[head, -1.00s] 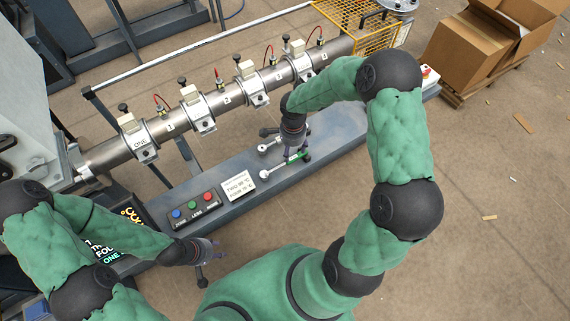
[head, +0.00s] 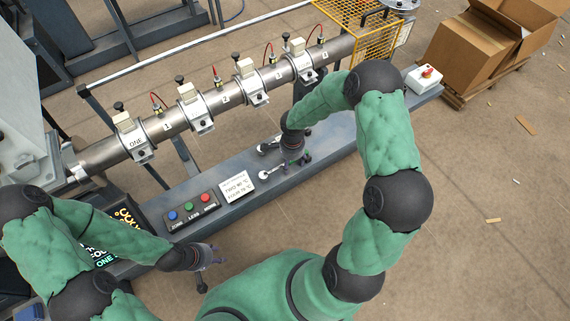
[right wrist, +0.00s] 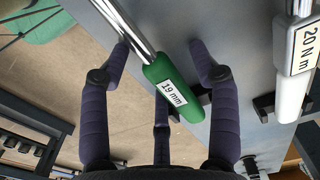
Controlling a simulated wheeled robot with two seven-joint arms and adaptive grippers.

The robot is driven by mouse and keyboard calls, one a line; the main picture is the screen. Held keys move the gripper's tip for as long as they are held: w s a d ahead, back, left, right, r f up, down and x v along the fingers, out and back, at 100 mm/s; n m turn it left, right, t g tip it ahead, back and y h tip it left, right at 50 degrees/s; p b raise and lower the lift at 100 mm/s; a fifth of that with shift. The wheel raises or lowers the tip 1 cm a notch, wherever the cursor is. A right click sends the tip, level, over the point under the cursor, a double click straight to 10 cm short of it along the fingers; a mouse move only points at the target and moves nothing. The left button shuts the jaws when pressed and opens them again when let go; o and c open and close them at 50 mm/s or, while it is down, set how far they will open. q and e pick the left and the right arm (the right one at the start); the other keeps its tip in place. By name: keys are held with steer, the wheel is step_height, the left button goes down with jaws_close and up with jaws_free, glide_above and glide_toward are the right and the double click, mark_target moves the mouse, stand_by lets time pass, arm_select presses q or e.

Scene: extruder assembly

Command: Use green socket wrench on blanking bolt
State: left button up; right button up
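The green socket wrench (right wrist: 172,88) has a green handle marked 19 mm and a steel shaft. In the head view its shaft (head: 274,170) lies along the bench, with the handle mostly hidden by my right gripper (head: 294,157). In the right wrist view, the right gripper's (right wrist: 160,55) dark fingers are apart on either side of the handle, not visibly closed on it. My left gripper (head: 215,256) is empty, its fingers spread, beyond the bench's front edge. I cannot tell which fitting on the steel barrel (head: 225,99) is the blanking bolt.
A second wrench, white-handled and labelled 20 N m (right wrist: 297,85), lies beside the green one. A button box (head: 190,210) and a white sign (head: 237,187) stand on the bench (head: 330,150) to the left. Barrel clamps with black knobs line the back. A yellow guard (head: 365,35) is far right.

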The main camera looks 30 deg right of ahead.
jaws_close()
steer(key=shift+r, duration=0.15)
steer(key=shift+r, duration=0.2)
step_height(320, 180, up, 3)
steer(key=shift+s+r+p, duration=0.1)
steer(key=shift+p, duration=0.85)
steer(key=s+d+r+p, duration=0.3)
steer(key=s+r, duration=0.6)
steer(key=s, duration=0.4)
steer(key=shift+s+d+p, duration=0.15)
steer(key=shift+d+p, duration=0.2)
steer(key=shift+r, duration=0.1)
